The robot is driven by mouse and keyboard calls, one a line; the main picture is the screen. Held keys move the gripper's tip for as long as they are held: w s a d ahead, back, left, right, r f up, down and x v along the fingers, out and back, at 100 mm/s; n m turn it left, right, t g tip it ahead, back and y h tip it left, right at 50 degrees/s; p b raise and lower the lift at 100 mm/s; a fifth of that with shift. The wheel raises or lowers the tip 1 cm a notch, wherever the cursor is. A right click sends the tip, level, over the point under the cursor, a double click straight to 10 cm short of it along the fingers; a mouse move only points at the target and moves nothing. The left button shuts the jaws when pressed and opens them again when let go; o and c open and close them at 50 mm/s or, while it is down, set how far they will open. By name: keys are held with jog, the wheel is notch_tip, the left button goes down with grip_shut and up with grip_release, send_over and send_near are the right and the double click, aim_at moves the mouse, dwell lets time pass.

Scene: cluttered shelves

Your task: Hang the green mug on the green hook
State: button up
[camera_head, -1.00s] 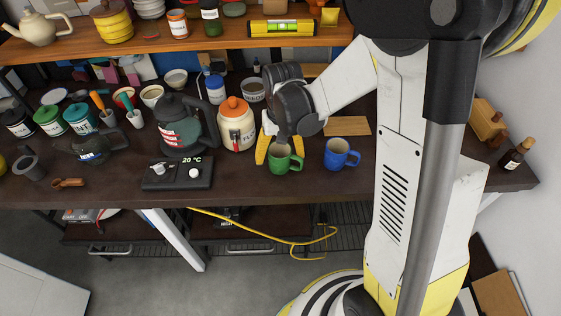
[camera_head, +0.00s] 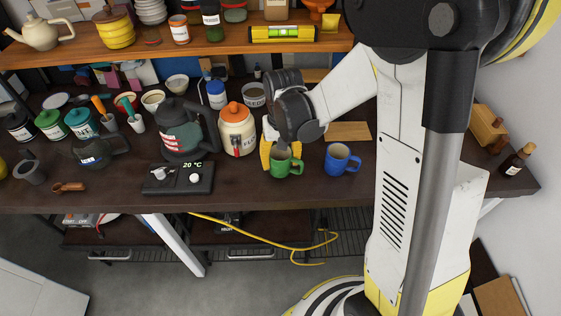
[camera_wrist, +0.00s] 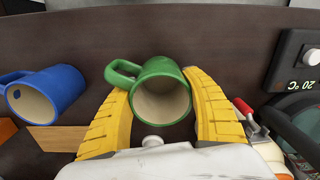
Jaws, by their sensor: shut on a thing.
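The green mug (camera_head: 285,164) is upright at the front of the dark table in the head view. It also shows in the wrist view (camera_wrist: 161,94), its open mouth facing the camera and its handle to the upper left. My gripper (camera_head: 282,155) is over the mug, with its yellow fingers (camera_wrist: 160,112) shut on either side of the mug body. I cannot tell whether the mug's base touches the table. No green hook can be made out in either view.
A blue mug (camera_head: 342,158) stands close to the right in the head view. An orange-lidded jar (camera_head: 237,132) is just left of my gripper, with a scale (camera_head: 178,178) and dark kettle (camera_head: 184,133) further left. A wooden board (camera_head: 349,131) lies behind the blue mug.

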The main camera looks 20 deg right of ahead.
aim_at(280, 153)
notch_tip(280, 153, up, 4)
jog(key=shift+f+p, duration=0.25)
jog(key=shift+p, duration=0.5)
jog(key=s+d+r+p, duration=0.3)
jog(key=s+d+r, duration=0.2)
jog(key=d, duration=0.5)
jog(key=shift+d+r, duration=0.3)
jog(key=shift+r, duration=0.4)
jog(key=o, duration=0.5)
jog(key=c, duration=0.4)
